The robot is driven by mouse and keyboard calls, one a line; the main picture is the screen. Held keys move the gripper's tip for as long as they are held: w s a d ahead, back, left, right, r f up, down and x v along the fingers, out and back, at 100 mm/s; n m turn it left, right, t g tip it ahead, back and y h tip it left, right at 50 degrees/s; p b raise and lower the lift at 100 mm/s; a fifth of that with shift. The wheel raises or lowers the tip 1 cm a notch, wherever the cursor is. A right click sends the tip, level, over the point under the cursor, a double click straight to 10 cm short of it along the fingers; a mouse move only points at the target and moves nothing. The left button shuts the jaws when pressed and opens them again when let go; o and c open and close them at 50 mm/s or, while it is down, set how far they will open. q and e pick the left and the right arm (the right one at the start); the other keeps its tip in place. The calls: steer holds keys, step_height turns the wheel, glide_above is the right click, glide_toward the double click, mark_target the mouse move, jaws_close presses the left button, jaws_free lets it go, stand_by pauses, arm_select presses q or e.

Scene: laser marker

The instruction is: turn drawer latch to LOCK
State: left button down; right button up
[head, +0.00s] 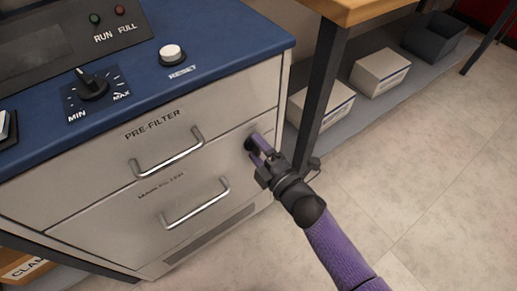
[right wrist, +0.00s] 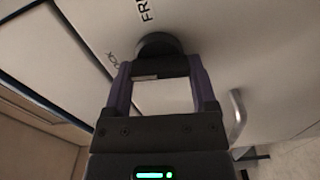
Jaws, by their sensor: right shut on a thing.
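The drawer latch, a dark round knob (right wrist: 158,46), is on the front of the grey cabinet. It also shows in the head view (head: 250,143), to the right of the PRE-FILTER drawer handle (head: 168,156). My right gripper (head: 257,150) reaches it from the front right and is shut on it, with a purple finger on each side in the right wrist view (right wrist: 160,65). The lettering around the latch is partly hidden; "FR" and part of a word ending in "CK" show beside it. I cannot tell which way the latch points. My left gripper is not in view.
The MAIN FILTER drawer handle (head: 196,203) sticks out below. The blue cabinet top (head: 215,50) carries a RESET button (head: 172,54) and a MIN-MAX dial (head: 92,87). A table leg (head: 322,95) and white boxes (head: 379,72) stand to the right. The floor at the lower right is clear.

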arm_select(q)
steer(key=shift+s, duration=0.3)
arm_select(e)
steer(key=shift+f+n, duration=0.15)
steer(key=shift+n, duration=0.75)
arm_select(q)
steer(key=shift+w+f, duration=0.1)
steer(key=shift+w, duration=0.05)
arm_select(e)
steer(key=o, duration=1.2)
steer(key=shift+c, duration=0.2)
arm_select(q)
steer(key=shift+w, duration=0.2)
arm_select(e)
steer(key=shift+s+d, duration=0.15)
steer(key=shift+s, duration=0.05)
arm_select(q)
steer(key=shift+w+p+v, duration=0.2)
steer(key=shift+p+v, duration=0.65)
steer(key=shift+p, duration=0.05)
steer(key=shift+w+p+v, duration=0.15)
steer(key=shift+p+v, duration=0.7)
steer(key=shift+p, duration=0.05)
arm_select(e)
steer(key=v, duration=0.9)
steer(key=shift+s+d, duration=0.15)
steer(key=shift+s, duration=0.05)
